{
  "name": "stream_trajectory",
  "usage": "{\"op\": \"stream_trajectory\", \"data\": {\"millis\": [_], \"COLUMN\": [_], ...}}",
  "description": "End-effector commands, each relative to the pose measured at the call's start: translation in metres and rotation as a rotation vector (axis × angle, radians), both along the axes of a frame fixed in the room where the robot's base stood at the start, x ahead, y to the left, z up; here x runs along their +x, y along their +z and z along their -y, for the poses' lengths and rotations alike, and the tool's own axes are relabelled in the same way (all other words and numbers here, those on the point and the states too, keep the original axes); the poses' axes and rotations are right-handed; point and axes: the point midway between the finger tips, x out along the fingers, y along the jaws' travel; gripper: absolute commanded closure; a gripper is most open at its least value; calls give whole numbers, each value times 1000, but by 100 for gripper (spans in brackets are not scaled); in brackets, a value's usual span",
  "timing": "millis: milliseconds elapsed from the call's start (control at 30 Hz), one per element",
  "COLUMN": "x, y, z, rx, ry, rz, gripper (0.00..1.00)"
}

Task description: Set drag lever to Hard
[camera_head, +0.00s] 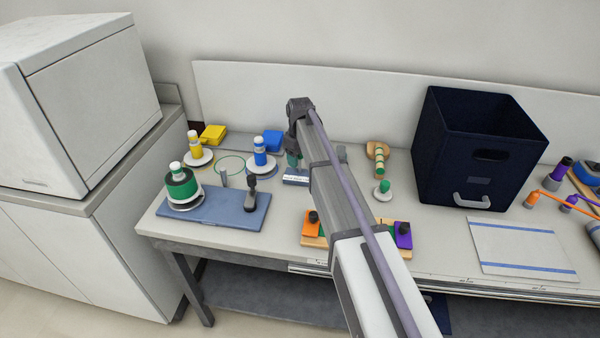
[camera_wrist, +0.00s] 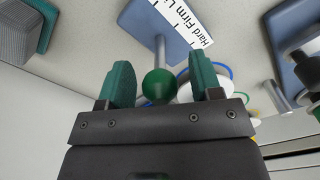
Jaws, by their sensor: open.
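The drag lever shows in the wrist view as a green ball knob (camera_wrist: 158,84) on a grey stem. It rises from a blue base plate (camera_wrist: 142,22) with a white label (camera_wrist: 188,22) reading "Hard Firm Li", the rest cut off. My gripper (camera_wrist: 162,68) is open, its two teal fingers on either side of the knob with visible gaps. The knob seems clear of both fingers. In the head view my arm hides most of the lever. Only the base's label edge (camera_head: 296,180) and a bit of teal finger (camera_head: 293,160) show. The lever's exact setting cannot be told.
To the left, a blue board (camera_head: 225,212) carries a green-and-white spool (camera_head: 182,186) and a dark-knobbed post (camera_head: 251,187). Orange (camera_head: 311,226) and purple (camera_head: 403,234) blocks lie near the front edge. A navy bin (camera_head: 477,150) stands right, with a striped mat (camera_head: 520,246) before it.

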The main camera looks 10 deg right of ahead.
Motion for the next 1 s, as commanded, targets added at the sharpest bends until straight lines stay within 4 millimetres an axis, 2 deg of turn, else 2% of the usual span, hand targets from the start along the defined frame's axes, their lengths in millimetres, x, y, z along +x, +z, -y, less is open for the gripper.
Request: {"op": "stream_trajectory", "data": {"millis": [33,67,333,933,1000], "x": [0,0,0,0,0], "y": [-12,-13,-10,-10,-10], "z": [0,0,0,0,0], "rx": [0,0,0,0,0], "ry": [0,0,0,-1,-1], "rz": [0,0,0,0,0], "gripper": [41,41,42,100,100]}}
